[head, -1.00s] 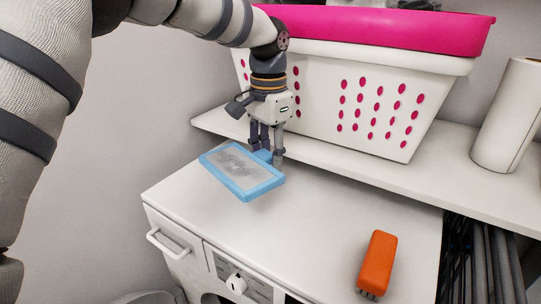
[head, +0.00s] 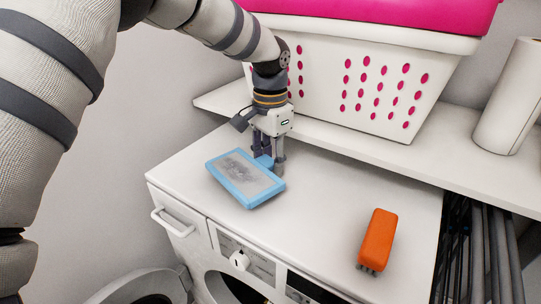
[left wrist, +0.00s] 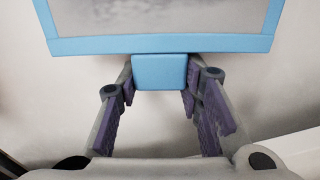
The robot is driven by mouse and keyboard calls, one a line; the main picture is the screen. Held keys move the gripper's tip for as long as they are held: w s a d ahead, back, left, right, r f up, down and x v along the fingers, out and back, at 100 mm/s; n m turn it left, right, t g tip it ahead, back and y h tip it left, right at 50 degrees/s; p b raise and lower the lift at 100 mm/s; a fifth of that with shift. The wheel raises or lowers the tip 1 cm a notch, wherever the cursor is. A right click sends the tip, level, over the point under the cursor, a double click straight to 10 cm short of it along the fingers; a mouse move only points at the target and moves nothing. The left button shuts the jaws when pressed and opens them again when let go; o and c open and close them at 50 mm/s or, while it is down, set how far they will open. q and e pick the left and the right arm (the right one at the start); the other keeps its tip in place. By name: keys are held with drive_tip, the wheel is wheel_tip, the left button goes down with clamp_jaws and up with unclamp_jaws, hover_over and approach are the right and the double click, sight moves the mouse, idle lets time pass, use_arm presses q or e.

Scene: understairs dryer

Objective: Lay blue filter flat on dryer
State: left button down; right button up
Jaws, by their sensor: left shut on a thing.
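The blue filter (head: 243,181) is a flat blue frame with a grey, linty mesh, over the left part of the white dryer top (head: 312,208). In the head view it looks nearly level, close to the dryer top; I cannot tell whether it touches. My left gripper (head: 268,163) points down at the filter's back edge and is shut on its blue tab. In the left wrist view the tab (left wrist: 159,72) sits between the fingertips, with the filter frame (left wrist: 160,44) beyond. My right gripper is not in view.
An orange brush (head: 377,239) lies on the dryer top at the right. A white basket (head: 370,85) with a pink one on top (head: 400,14) and a paper roll (head: 507,97) stand on the shelf behind. The dryer door (head: 150,288) stands open at the front.

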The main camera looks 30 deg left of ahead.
use_arm(q)
drive_tip(key=c, duration=1)
unclamp_jaws()
drive_tip(key=shift+c, duration=0.2)
drive_tip(key=shift+r, duration=0.1)
wheel_tip(320, 180, up, 12)
